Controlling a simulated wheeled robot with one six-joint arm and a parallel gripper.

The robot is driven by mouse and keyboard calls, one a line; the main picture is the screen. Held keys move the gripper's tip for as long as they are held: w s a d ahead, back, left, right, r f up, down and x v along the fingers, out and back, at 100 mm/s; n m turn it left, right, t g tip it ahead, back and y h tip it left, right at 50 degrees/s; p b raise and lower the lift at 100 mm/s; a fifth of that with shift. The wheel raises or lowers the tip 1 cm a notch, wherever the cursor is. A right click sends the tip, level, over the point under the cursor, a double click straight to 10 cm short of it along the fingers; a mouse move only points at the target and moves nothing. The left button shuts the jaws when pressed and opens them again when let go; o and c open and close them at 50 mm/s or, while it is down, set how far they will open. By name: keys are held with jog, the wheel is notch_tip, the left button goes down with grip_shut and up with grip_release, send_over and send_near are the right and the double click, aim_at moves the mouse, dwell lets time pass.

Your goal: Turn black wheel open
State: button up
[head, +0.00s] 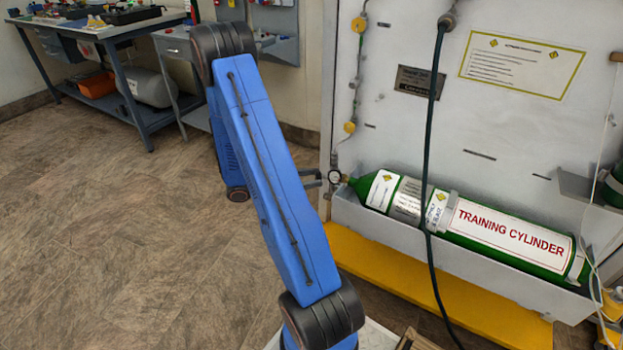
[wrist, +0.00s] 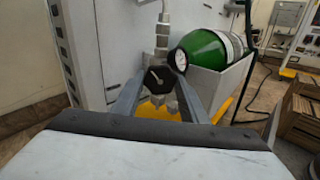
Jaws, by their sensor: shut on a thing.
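The black wheel (wrist: 158,79) is a small dark, many-sided knob with a pale mark on its face, in the middle of the wrist view. My gripper (wrist: 160,88) has one finger on each side of it and is shut on it. In the head view my gripper (head: 313,179) shows at the neck end of the green training cylinder (head: 510,231); the wheel cannot be made out there. The cylinder also shows in the wrist view (wrist: 207,50), just behind and right of the wheel. A round gauge (head: 335,176) sits at the cylinder's neck.
A metal fitting (wrist: 162,30) rises above the wheel. The cylinder lies in a grey trough (head: 470,258) on a pale panel (head: 500,110). A dark hose (head: 432,140) hangs in front. Wooden crates (wrist: 303,117) stand at the right. The floor at left is open.

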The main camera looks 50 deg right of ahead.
jog(key=n, duration=0.6)
jog(key=shift+n, duration=0.4)
jog(key=n, duration=1)
jog(key=shift+n, duration=0.4)
jog(key=n, duration=0.3)
jog(key=shift+n, duration=0.3)
jog(key=n, duration=0.6)
jog(key=shift+n, duration=0.4)
jog(key=o, duration=1)
